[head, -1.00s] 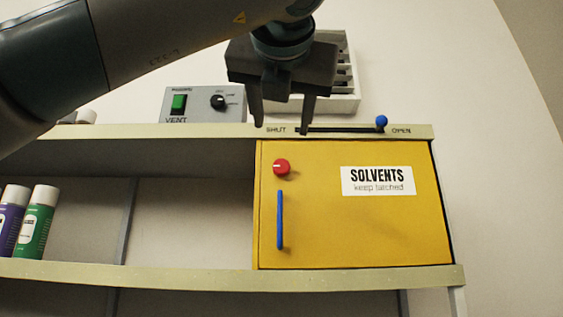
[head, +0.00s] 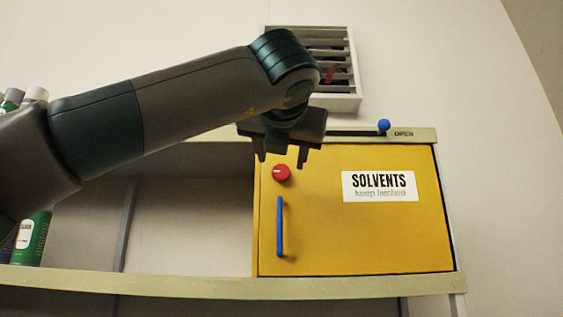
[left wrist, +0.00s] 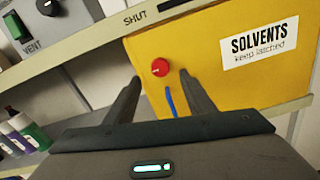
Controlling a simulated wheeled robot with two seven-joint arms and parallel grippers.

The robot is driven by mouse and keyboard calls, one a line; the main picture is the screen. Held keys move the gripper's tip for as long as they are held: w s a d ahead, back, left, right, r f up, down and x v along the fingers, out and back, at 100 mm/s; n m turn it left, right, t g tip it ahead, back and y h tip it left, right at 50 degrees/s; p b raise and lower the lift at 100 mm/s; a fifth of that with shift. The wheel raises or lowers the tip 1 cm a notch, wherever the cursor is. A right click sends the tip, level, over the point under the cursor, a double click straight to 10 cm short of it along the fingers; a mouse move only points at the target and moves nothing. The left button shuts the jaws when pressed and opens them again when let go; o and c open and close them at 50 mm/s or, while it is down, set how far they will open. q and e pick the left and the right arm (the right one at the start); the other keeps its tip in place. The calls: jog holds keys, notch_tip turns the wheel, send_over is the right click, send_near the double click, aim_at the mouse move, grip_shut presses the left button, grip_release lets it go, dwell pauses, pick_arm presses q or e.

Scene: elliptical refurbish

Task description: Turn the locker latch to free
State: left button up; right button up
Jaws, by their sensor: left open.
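The locker is a yellow door (head: 350,235) labelled SOLVENTS, keep latched, and it looks closed. Its latch is a round red knob (head: 281,172) with a pale mark, near the door's upper left. In the left wrist view the red knob (left wrist: 160,67) shows just beyond and between the fingertips. A blue vertical handle (head: 280,226) is below the knob. My left gripper (head: 282,162) is open and empty, with its fingers pointing down just above the knob in the head view. I cannot tell whether it touches the knob. My right gripper is not in view.
A blue-tipped slider (head: 383,125) sits at the OPEN end of the shelf's top rail. A slatted vent (head: 345,75) is on the wall above. Bottles (left wrist: 27,130) stand on the shelf at left. The VENT box (left wrist: 30,22) shows at upper left in the wrist view.

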aim_at(281, 171)
pick_arm(q)
jog(key=w+p, duration=0.1)
jog(key=w, duration=0.4)
jog(key=shift+w+p, duration=0.1)
jog(key=shift+p, duration=0.3)
jog(key=shift+w, duration=0.65)
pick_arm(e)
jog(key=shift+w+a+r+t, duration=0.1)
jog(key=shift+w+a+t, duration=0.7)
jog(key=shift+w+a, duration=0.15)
pick_arm(q)
jog(key=c, duration=1.1)
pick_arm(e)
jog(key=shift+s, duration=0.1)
